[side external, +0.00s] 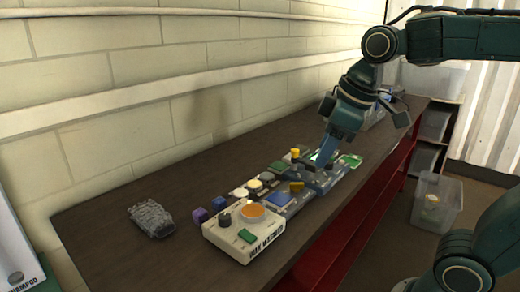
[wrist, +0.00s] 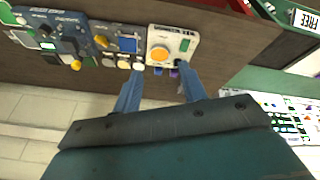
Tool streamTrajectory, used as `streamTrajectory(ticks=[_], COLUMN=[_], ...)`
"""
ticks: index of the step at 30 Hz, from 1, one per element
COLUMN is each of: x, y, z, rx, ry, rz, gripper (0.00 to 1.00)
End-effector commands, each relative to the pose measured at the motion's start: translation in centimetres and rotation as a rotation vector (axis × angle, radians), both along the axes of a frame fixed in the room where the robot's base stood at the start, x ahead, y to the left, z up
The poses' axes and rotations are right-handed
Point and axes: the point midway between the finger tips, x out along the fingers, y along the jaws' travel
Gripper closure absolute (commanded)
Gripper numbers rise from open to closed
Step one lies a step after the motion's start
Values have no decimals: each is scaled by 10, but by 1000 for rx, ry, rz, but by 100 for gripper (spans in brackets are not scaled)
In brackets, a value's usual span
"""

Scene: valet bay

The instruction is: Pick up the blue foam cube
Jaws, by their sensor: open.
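A small blue cube (side external: 219,202) rests on the dark bench, with a purple cube (side external: 200,215) close to its left. In the wrist view the blue cube (wrist: 158,71) and purple cube (wrist: 174,72) appear small between the fingers, beside the white control box. My gripper (side external: 324,160) is above the far part of the equipment row in the side view, well apart from the cubes. In the wrist view my gripper (wrist: 161,71) has its two blue fingers spread, with nothing held.
A white control box (side external: 243,232) with an orange disc stands right of the cubes. Panels with knobs and a blue square pad (side external: 278,201) stretch beyond it. A grey mitt (side external: 151,219) lies to the left. The wall runs behind; bare bench lies left of the cubes.

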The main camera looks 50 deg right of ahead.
Motion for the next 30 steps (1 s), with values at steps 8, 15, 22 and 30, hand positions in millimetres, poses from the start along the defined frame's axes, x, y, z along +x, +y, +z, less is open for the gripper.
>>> streamTrajectory(ticks=[8,15,22,30], x=[64,118,169,225], y=[3,6,10,15], z=[8,3,-13,-44], rx=[-73,-124,-163,-197], ry=[73,131,186,244], rz=[212,400,582,801], gripper=[58,58,58,58])
